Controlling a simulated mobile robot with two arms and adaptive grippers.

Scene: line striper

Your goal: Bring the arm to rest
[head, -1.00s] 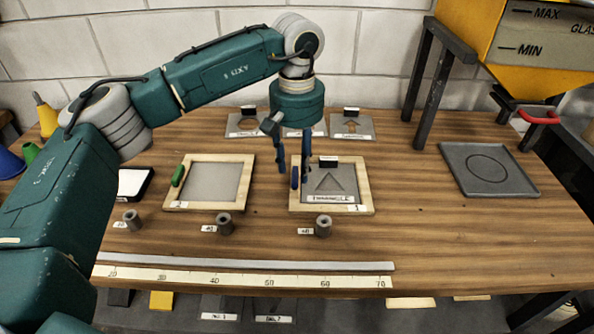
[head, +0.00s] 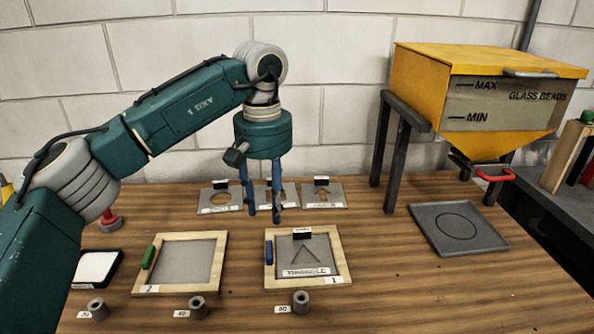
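My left arm comes in from the left, bent at the elbow, and its gripper (head: 263,217) hangs fingers down above the wooden table (head: 380,285). Its two blue fingers are apart, with nothing between them. The fingertips show just above the far edge of the wooden frame numbered 1 (head: 341,272), which holds a grey plate with a triangle (head: 304,258). The fingers partly hide the middle one of the grey stencil plates behind (head: 288,197). My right gripper is not in view.
A second wooden frame (head: 138,283) lies to the left, near a pad (head: 95,267) and a red-based stamp (head: 109,222). Several grey weights (head: 300,302) stand in front. A yellow glass-bead hopper (head: 490,100) stands over a grey tray (head: 458,228) at right. The table between is clear.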

